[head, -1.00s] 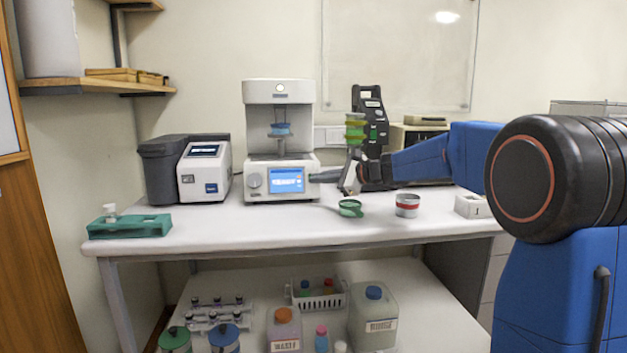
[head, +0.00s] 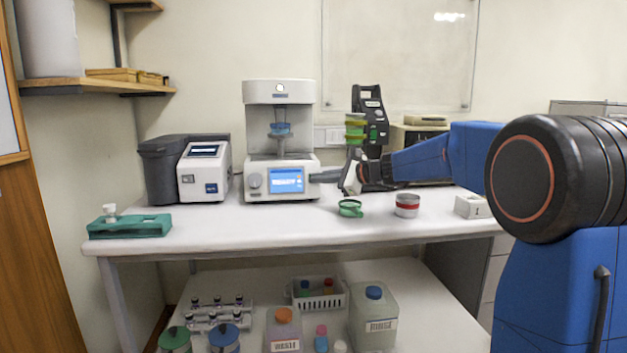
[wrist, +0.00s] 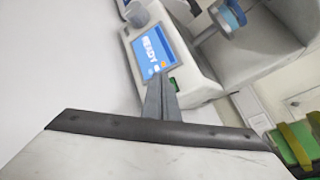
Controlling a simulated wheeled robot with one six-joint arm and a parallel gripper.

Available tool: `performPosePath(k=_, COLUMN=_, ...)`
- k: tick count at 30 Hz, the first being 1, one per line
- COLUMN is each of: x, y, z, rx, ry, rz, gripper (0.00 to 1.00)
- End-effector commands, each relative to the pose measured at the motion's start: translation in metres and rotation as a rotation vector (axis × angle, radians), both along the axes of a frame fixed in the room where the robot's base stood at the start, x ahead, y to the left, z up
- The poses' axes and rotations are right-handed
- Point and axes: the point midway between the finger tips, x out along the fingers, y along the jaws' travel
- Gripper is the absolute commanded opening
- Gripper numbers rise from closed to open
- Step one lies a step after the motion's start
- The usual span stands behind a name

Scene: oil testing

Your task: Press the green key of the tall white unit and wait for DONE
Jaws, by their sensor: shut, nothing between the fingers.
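The tall white unit (head: 280,92) stands on the bench against the wall, with a blue cup inside its upper bay. Its lit blue screen (head: 286,180) is on the lower front; in the wrist view the screen (wrist: 153,50) reads READY. The green key (wrist: 173,84) shows in the wrist view just right of the screen, partly behind my fingers. My gripper (head: 315,177) is shut and empty, its tips at the right side of the unit's front. In the wrist view the gripper tips (wrist: 159,79) are right beside the key; I cannot tell whether they touch it.
A small white-and-grey instrument (head: 205,170) stands left of the unit. A black stand with green-and-yellow cups (head: 355,130) is close behind my gripper. A green ring (head: 350,208) and a red-banded tin (head: 407,205) are on the bench below my wrist.

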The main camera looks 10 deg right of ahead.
Motion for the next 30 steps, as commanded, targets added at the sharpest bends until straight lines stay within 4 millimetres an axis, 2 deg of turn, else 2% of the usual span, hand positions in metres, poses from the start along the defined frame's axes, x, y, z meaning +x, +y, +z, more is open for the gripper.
performPosePath(k=30, x=0.0082, y=-0.0002, z=-0.0019, rx=0.0, ry=0.0, rz=0.0, gripper=0.0)
